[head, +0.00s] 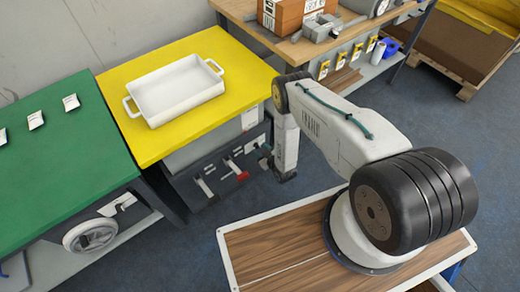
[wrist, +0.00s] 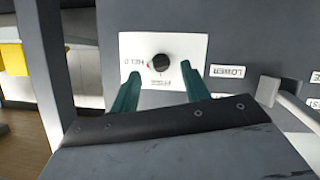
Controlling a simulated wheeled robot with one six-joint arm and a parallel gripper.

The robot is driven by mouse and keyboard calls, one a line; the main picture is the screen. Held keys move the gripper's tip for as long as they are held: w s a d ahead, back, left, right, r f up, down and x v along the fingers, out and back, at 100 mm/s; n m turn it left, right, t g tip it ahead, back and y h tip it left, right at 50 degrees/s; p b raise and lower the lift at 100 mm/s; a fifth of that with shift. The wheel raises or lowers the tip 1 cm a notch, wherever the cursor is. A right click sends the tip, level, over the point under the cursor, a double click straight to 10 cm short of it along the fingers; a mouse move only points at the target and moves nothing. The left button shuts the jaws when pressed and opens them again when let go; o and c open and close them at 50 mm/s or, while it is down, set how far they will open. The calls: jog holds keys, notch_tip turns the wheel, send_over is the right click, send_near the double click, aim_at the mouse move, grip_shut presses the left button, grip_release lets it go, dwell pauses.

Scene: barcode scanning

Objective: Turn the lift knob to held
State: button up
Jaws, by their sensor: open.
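The lift knob (wrist: 161,64) is a small round black knob on a white plate (wrist: 195,43), on a grey panel in the wrist view. HELD is printed to the left of the knob, and smaller print below it is too small to read. The knob's setting is not clear. My gripper (wrist: 160,70) is open, its two teal fingers at the left and right of the knob. Whether they touch it or the plate cannot be told. In the head view my gripper (head: 285,176) hangs by the yellow-topped bench, and the knob cannot be made out.
A LOWER label (wrist: 229,71) and a light lever (wrist: 267,91) lie right of the plate. In the head view a red-handled lever (head: 240,174) is on the bench front. A white tray (head: 178,88) sits on the yellow top (head: 245,75). A green table (head: 65,150) stands left.

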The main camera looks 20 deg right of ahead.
jog(key=shift+w+a+f, duration=0.15)
jog(key=shift+w+f, duration=0.15)
jog(key=shift+w, duration=0.35)
jog(key=c, duration=1)
jog(key=shift+w+m+g+y, duration=0.1)
jog(key=shift+m+g+y, duration=0.2)
jog(key=shift+m+y, duration=0.55)
jog(key=o, duration=1)
jog(key=shift+d, duration=0.2)
